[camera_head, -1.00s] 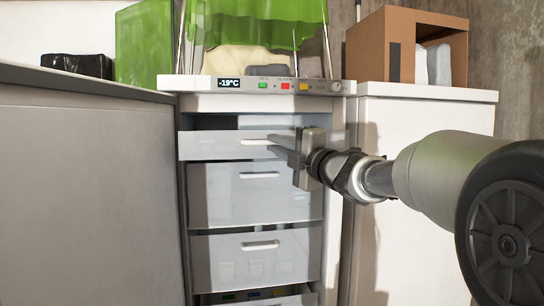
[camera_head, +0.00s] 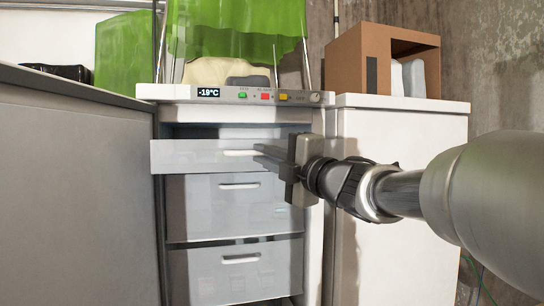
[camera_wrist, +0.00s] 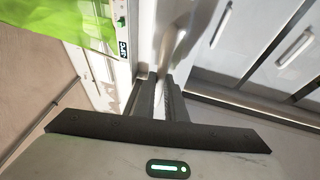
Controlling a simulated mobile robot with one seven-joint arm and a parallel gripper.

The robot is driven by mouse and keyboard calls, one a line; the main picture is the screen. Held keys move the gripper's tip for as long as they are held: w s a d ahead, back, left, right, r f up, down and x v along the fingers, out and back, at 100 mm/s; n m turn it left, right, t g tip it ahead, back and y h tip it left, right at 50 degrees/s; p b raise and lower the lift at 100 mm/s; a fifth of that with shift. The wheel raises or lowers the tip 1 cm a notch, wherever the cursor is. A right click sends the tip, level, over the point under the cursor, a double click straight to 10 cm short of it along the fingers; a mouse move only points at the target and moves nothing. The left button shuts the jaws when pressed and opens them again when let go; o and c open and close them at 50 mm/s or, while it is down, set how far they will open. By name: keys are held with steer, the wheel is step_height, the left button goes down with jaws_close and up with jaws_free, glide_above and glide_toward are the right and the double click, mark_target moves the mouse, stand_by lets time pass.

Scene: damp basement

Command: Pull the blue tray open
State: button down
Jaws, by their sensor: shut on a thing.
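No tray that is plainly blue shows; the drawers of the open-fronted freezer look pale grey-white. The top drawer (camera_head: 195,155) stands out a little past the drawers below it, with a dark gap above it. My gripper (camera_head: 257,151) comes from the right and is shut on the top drawer's handle (camera_head: 237,153), which the fingers partly hide. In the wrist view, my fingertips (camera_wrist: 160,77) are close together against the pale drawer front (camera_wrist: 180,25); the handle between them is hard to make out.
A middle drawer (camera_head: 225,207) and a lower drawer (camera_head: 235,270) sit below, shut. The freezer's control panel (camera_head: 215,95) reads -19°C.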

steer(key=c, duration=1.8)
jaws_free()
steer(key=v, duration=1.7)
steer(key=shift+s+d, duration=0.15)
steer(key=shift+s, duration=0.05)
